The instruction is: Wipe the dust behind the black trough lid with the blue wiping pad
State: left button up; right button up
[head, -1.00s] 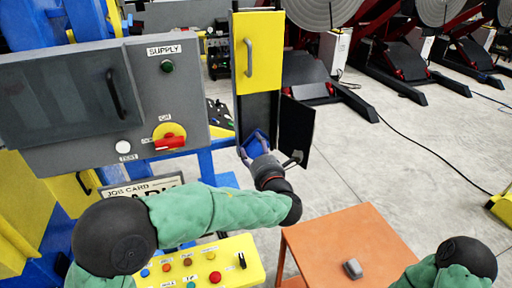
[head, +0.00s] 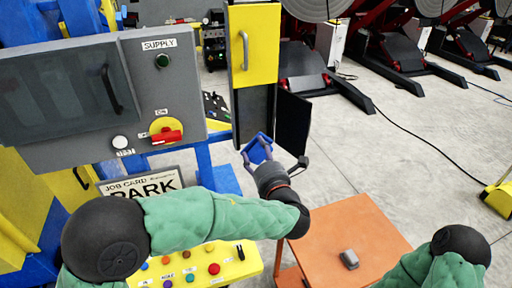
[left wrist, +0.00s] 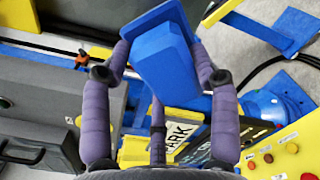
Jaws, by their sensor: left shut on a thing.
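The blue wiping pad (head: 258,148) is in my left gripper (head: 272,161), just below and in front of the dark trough opening (head: 256,108). In the left wrist view the pad (left wrist: 165,65) sits tilted between the purple fingers of the left gripper (left wrist: 160,52), which is shut on it. The black trough lid (head: 293,124) stands swung open at the right of the opening, close above the gripper's right finger. Whether finger and lid touch cannot be told. I see no dust clearly; the inside is dark. My right gripper is out of view; only its arm shows at lower right.
A yellow door (head: 254,45) with a grey handle is above the opening. A grey panel (head: 60,90) with switches is to the left, with a yellow button box (head: 195,266) below.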

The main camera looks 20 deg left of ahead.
aim_at(260, 155)
pick_arm(q)
jog(key=shift+s+d, duration=0.25)
jog(key=shift+s, duration=0.1)
jog(key=shift+p+v, duration=0.35)
jog(key=shift+v, duration=1.15)
